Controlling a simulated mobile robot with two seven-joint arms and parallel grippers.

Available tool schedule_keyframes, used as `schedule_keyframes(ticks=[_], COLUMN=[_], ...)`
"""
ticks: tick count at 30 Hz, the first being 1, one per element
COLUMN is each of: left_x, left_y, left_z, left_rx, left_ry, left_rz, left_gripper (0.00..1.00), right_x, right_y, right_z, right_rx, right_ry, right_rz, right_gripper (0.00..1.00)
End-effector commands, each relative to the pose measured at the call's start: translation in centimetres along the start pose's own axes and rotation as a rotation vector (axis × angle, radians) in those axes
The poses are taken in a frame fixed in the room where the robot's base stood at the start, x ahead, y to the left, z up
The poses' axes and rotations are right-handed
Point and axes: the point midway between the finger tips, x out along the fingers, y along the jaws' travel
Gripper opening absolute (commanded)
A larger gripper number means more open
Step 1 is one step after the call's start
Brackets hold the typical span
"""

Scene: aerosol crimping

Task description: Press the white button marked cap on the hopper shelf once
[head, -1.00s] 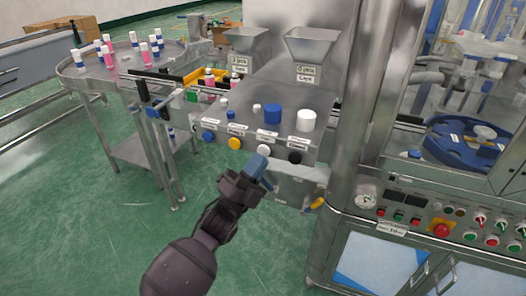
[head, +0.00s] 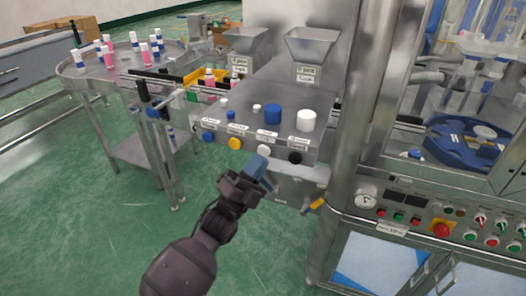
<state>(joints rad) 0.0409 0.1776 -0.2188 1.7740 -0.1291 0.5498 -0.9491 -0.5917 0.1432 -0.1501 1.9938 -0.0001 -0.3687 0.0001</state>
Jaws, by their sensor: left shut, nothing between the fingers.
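The hopper shelf (head: 281,98) is a grey metal box in the middle of the head view. Its front face carries a row of round buttons, each with a small label above it. The white button (head: 264,150) is third from the left; its label is too small to read surely. My left gripper (head: 258,167), with bluish fingertips, is shut and empty just below and in front of the white button. I cannot tell whether the fingertips touch it. My right gripper is not in view.
A blue button (head: 208,136) and yellow button (head: 235,143) are left of the white one; a black button (head: 295,157) is right. Loose caps, including a blue cap (head: 272,114) and white cap (head: 306,120), stand on top. Two metal hoppers (head: 312,46) rise behind.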

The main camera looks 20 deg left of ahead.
Motion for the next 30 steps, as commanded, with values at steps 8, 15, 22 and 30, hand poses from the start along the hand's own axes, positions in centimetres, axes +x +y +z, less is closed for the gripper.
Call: schedule_keyframes(ticks=[8, 15, 22, 30], left_x=[0.0, 0.0, 0.3, 0.6], left_y=[0.0, 0.0, 0.3, 0.5], left_z=[0.0, 0.0, 0.3, 0.4], left_rx=[0.0, 0.0, -0.001, -0.001], left_ry=[0.0, 0.0, 0.0, 0.0], left_rz=[0.0, 0.0, 0.0, 0.0], left_gripper=[0.0, 0.0, 0.0, 0.0], right_x=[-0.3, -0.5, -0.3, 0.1], right_y=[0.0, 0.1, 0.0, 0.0], right_z=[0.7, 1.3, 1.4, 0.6], right_rx=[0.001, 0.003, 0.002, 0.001], right_ry=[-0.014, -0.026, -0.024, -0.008], right_rz=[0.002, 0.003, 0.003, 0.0], right_gripper=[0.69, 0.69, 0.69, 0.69])
